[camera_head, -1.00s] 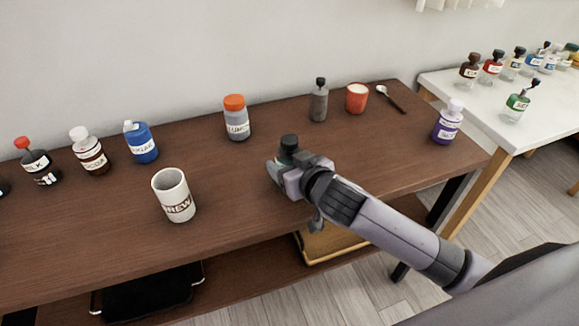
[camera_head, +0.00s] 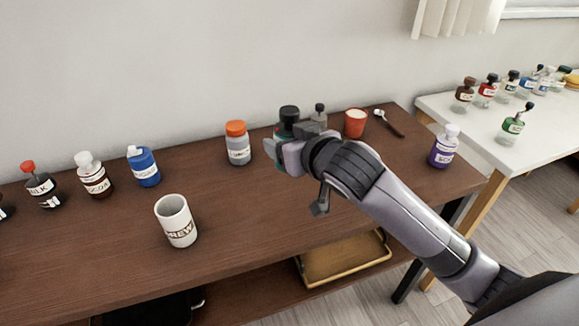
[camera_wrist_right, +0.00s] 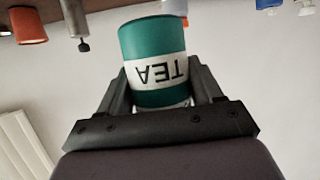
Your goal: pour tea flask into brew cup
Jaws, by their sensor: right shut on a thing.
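The tea flask (camera_wrist_right: 153,50) is teal with a white label reading TEA, upside down in the right wrist view. In the head view only its black cap (camera_head: 289,113) and a sliver of teal body show. My right gripper (camera_head: 282,150) is shut on the flask and holds it upright, seemingly above the table. Its fingers (camera_wrist_right: 160,90) sit on both sides of the flask. The white brew cup (camera_head: 176,222) stands upright on the table, left of and nearer than the gripper. My left gripper is not in view.
An orange-capped bottle (camera_head: 237,143) stands just left of the gripper. A red cup (camera_head: 355,123) and a purple bottle (camera_head: 443,148) stand to the right. Milk, cocoa and blue bottles (camera_head: 143,166) line the back left. Table (camera_head: 100,262) between cup and gripper is clear.

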